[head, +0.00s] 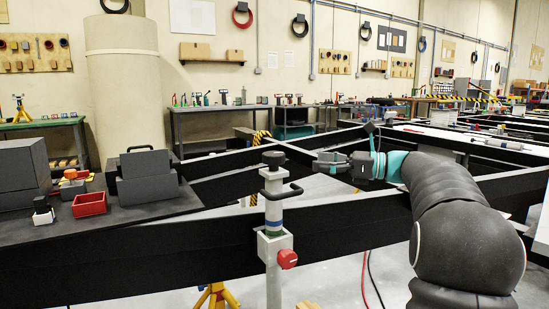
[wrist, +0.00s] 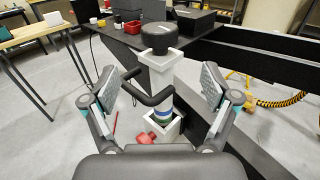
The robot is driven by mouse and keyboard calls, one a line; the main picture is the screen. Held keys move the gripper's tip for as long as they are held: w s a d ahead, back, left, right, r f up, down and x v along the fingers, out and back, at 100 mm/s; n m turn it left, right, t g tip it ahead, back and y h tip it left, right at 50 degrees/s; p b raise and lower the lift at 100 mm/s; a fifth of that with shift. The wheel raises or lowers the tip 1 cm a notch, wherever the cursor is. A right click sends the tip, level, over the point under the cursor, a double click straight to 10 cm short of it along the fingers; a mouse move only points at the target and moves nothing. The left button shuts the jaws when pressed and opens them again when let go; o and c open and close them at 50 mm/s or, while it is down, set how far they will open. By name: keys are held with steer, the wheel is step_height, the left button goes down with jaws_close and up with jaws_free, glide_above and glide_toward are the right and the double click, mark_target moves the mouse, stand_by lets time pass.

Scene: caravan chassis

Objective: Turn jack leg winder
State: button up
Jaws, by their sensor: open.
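The jack leg (head: 273,205) is a pale upright post clamped at the black chassis rail, with blue and green bands and a red knob (head: 287,259) low on its side. Its winder handle (head: 290,191) is a black bent bar near the top, under a dark round cap (head: 274,159). My gripper (head: 322,163) is right of the cap in the head view, at about its height. In the wrist view my gripper (wrist: 158,90) is open, its pads apart on either side of the post. The winder handle (wrist: 148,92) shows between the pads, apparently untouched.
The black chassis rail (head: 150,255) runs across the front. A dark bench top with a red bin (head: 89,204) and grey boxes (head: 147,177) lies left. A yellow stand (head: 217,295) is below the rail. Red and black cables (head: 370,280) hang right of the post.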

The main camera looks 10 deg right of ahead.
mark_target(274, 158)
steer(key=x, duration=1.2)
steer(key=shift+w+a, duration=0.1)
steer(key=shift+a, duration=0.1)
steer(key=c, duration=1.2)
